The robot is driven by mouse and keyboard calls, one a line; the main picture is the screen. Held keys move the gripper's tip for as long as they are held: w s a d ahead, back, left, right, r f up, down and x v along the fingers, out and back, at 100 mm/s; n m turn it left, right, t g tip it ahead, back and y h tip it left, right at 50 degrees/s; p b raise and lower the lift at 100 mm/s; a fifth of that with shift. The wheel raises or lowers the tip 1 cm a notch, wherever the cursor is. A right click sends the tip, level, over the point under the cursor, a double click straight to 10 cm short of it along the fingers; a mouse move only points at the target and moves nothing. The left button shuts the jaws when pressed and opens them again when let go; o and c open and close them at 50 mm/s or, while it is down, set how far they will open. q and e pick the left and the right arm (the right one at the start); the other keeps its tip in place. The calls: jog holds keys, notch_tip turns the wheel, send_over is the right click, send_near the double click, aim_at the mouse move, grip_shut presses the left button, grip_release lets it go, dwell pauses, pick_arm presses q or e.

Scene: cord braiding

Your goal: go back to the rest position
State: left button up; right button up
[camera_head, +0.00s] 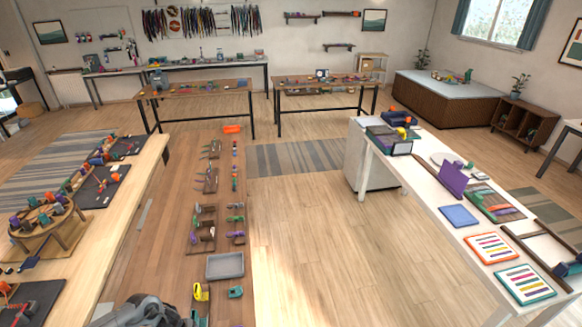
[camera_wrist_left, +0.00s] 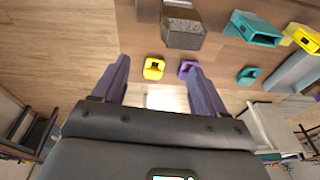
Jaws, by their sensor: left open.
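My left gripper (camera_wrist_left: 155,72) shows in the left wrist view with its two purple-grey fingers wide apart. Nothing is held between them. A small yellow piece (camera_wrist_left: 154,68) and a small purple piece (camera_wrist_left: 187,69) appear beyond the fingertips. They look apart from the fingers, but the depth is hard to judge. In the head view a dark grey part of my left arm (camera_head: 150,313) shows at the bottom edge, with its fingers not clear. My right gripper is in neither view.
The left table holds a round wooden stand (camera_head: 48,232) with coloured bobbins and dark mats (camera_head: 97,190). A brown strip (camera_head: 222,145) carries several small parts, a grey tray (camera_head: 225,266) and a yellow piece (camera_head: 201,292). A white table (camera_head: 425,180) stands right, with open floor between.

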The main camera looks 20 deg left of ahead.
pick_arm(q)
jog(key=d+r+t+p, duration=0.1)
jog(key=d+r+t, duration=0.15)
jog(key=d, duration=0.95)
jog(key=d+r+t+p, duration=0.1)
jog(key=d+r, duration=0.2)
jog(key=d, duration=0.9)
jog(key=s+d+r+n+p, duration=0.1)
jog(key=s+r+n, duration=0.2)
jog(key=r, duration=0.3)
jog(key=s+d+r+n, duration=0.2)
jog(key=r+n, duration=0.1)
jog(key=r, duration=0.3)
jog(key=s+a+r+n+g+y+p, duration=0.1)
jog(key=s+a+r+n, duration=0.3)
jog(key=s, duration=0.4)
notch_tip(320, 180, up, 2)
jog(key=shift+a+r+y, duration=0.2)
jog(key=shift+a+y, duration=0.1)
jog(key=shift+a, duration=0.15)
jog(key=shift+g, duration=0.25)
